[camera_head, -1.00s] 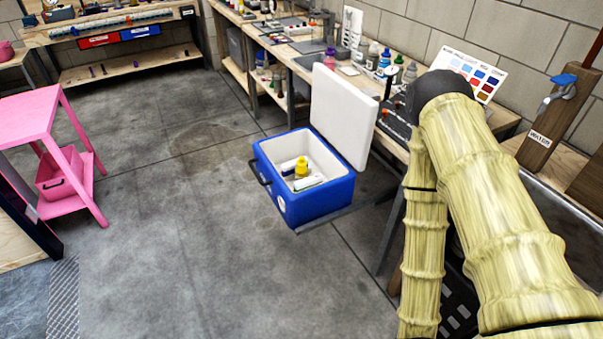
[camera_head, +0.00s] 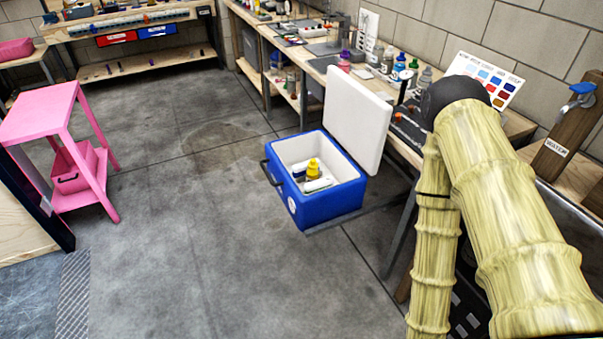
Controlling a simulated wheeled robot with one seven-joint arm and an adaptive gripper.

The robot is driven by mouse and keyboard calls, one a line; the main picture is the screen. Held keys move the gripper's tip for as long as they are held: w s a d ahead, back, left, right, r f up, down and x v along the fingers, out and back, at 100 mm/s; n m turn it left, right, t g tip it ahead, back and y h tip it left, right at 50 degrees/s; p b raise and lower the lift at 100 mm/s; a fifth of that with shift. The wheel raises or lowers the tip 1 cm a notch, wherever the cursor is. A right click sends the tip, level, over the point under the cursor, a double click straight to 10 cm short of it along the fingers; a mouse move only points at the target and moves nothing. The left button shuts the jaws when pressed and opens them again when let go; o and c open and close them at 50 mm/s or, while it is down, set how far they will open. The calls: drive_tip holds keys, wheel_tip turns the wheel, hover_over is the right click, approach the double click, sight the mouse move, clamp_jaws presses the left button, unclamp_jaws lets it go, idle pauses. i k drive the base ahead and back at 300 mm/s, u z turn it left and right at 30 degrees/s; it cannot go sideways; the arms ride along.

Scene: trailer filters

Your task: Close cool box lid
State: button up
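The blue cool box (camera_head: 334,204) stands on a low dark base near the floor, in front of the long workbench. Its white lid (camera_head: 357,118) is open and stands nearly upright at the back right side of the box. Inside the white interior lie a yellow-capped bottle (camera_head: 313,169) and a few white items. A dark handle (camera_head: 270,173) is on the box's left side. My arm, in a yellowish bamboo-like cover, fills the right of the view. My gripper is not seen in this view.
The long workbench (camera_head: 402,150) with bottles and tools runs along the wall behind the box. A pink table (camera_head: 42,112) with a pink bin (camera_head: 78,170) stands at the left. Open concrete floor (camera_head: 200,230) lies left of and in front of the box.

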sight(357, 118)
drive_tip(key=z, duration=1.15)
drive_tip(key=i, duration=0.4)
drive_tip(key=u, duration=0.2)
